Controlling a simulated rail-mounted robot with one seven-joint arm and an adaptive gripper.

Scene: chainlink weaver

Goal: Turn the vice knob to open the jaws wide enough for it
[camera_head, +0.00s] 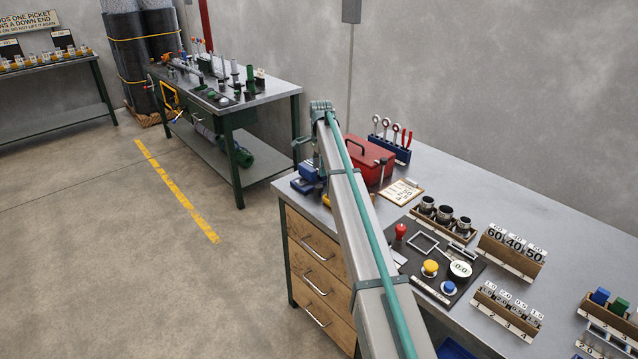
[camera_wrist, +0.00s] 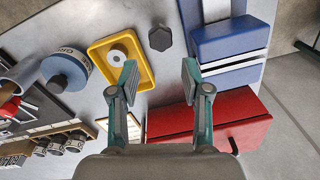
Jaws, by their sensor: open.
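The blue vice (camera_wrist: 228,42) lies at the upper right in the wrist view, with pale metal strips along its jaw line. It also shows in the head view (camera_head: 307,173) at the bench's left end, partly hidden by my arm. A dark six-sided knob-like piece (camera_wrist: 160,39) lies left of the vice; I cannot tell whether it is joined to it. My gripper (camera_wrist: 159,78) is open and empty. Its fingertips appear below the dark piece in the picture, apart from it, with the vice to their upper right. The size of the jaw gap is hard to tell.
A yellow tray (camera_wrist: 143,78) holding a pale round part and a blue grease can (camera_wrist: 66,66) lie left of my gripper.

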